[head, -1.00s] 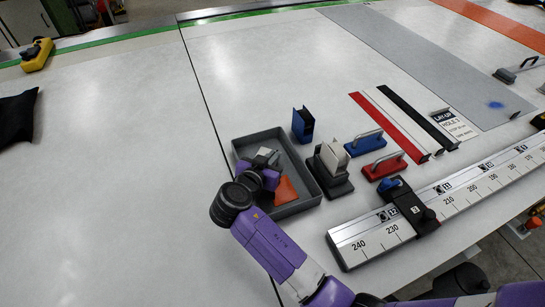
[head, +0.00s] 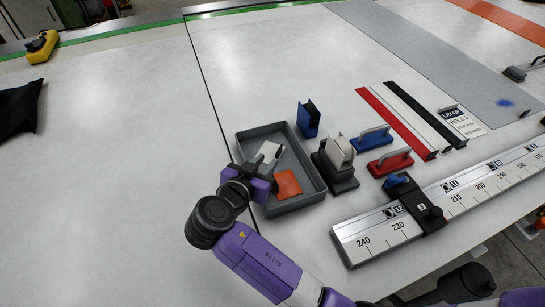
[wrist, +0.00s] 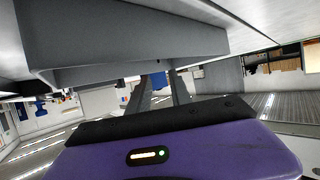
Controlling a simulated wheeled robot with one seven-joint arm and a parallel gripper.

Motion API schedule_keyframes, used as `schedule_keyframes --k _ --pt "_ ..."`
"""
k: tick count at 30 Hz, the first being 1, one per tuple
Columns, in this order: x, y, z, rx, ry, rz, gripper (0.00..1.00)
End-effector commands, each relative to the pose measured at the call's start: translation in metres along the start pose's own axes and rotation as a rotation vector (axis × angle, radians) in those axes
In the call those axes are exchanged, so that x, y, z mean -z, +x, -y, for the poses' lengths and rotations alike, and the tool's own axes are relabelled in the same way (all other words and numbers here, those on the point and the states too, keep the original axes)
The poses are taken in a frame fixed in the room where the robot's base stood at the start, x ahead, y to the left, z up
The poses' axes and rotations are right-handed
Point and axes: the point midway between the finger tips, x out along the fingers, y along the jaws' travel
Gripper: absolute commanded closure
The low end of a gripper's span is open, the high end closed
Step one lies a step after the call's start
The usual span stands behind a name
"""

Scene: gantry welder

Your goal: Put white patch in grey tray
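The grey tray (head: 313,178) lies on the table at the middle of the head view, with an orange patch (head: 288,184) flat inside it. A small white piece (head: 268,149), apparently the white patch, shows in the tray area right at my fingertips, partly covered by them. My gripper (head: 270,160) is low over the tray's left part. In the wrist view my two fingers (wrist: 162,88) stand apart with a gap between them, and nothing is clearly held. The tray's grey wall (wrist: 130,45) fills the top of that view.
A black holder with white pieces (head: 338,152) stands just right of the tray, and a blue holder (head: 308,118) behind it. Blue (head: 372,138) and red (head: 391,162) handled blocks and a ruler rail (head: 385,230) lie further right.

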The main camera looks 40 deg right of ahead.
Motion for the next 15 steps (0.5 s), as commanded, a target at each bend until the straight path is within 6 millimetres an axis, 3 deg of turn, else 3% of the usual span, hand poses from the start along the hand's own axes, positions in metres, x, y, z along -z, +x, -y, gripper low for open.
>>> schedule_keyframes --k 6,15 --pt "-0.001 -0.029 0.001 0.002 0.000 0.000 0.75" --pt "0.000 -0.037 0.000 -0.001 0.000 0.000 0.75"
